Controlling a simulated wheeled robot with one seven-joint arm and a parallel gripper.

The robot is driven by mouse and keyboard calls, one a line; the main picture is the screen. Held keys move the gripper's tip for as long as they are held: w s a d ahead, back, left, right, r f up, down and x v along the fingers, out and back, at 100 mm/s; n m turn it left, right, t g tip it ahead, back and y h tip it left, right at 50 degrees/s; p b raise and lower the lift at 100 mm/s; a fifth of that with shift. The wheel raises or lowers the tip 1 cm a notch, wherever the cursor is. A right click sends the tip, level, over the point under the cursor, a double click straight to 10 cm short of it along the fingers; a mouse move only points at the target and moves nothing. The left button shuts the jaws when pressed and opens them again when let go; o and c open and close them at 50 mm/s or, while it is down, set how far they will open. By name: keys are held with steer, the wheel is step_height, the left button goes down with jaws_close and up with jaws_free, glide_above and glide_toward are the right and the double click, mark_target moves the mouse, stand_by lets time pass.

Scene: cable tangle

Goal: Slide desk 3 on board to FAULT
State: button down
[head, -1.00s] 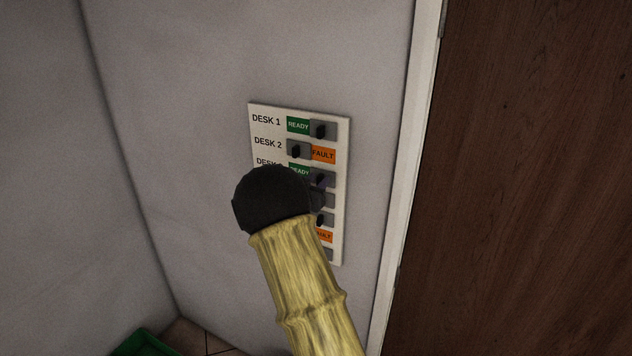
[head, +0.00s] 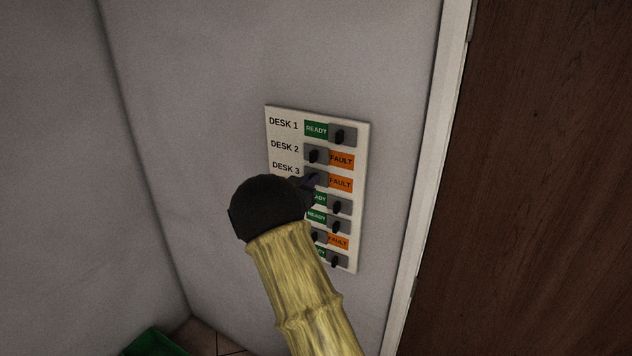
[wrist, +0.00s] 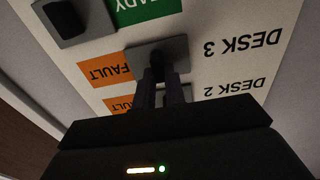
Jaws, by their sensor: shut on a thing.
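The status board (head: 360,190) is a white panel on the grey wall, with rows of sliders. In the desk 3 row, the orange FAULT label (head: 341,184) shows at the right and the grey slider (head: 316,178) sits to its left, covering where READY would be. My gripper (head: 312,183) is at the desk 3 slider, its fingers shut on the dark knob. The wrist view shows the board upside down, with the fingers (wrist: 165,88) on the knob of the desk 3 slider (wrist: 158,52) beside its FAULT label (wrist: 104,70).
Desk 1 shows READY (head: 316,129) and desk 2 shows FAULT (head: 341,160). Lower rows lie close below, partly behind my arm. A white door frame (head: 433,130) and brown door (head: 540,180) stand at the right. A green object (head: 155,343) is on the floor at lower left.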

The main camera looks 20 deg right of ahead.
steer(key=c, duration=1.4)
jaws_free()
steer(key=shift+w+a, duration=0.25)
steer(key=shift+c, duration=0.2)
steer(key=shift+s+d, duration=0.1)
steer(key=shift+s, duration=0.05)
steer(key=b+v, duration=0.7)
steer(key=v, duration=1)
